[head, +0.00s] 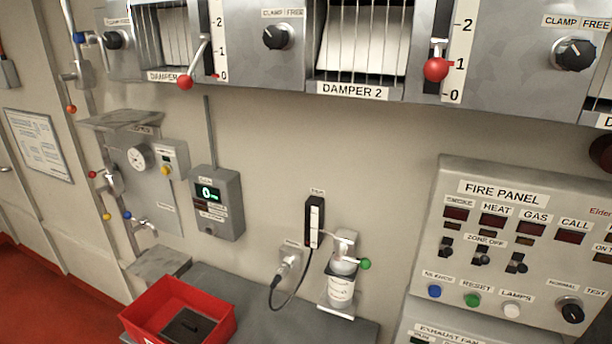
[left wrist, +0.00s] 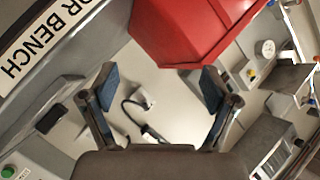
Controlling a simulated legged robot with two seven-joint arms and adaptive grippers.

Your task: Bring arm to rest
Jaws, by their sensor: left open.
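My left gripper (left wrist: 160,90) shows in the left wrist view. Its two blue-padded fingers are spread wide apart with nothing between them. Behind the gap is the pale wall with a dark cable and a plug (left wrist: 145,98). Neither of my arms shows in the head view, and my right gripper is in no view.
A red bin (head: 152,317) with a dark thing inside sits on the grey bench (head: 237,288); the bin (left wrist: 185,35) looms near my left fingers. A bottle (head: 341,289), a fire panel (head: 520,190), a meter box (head: 217,205) and damper levers line the wall.

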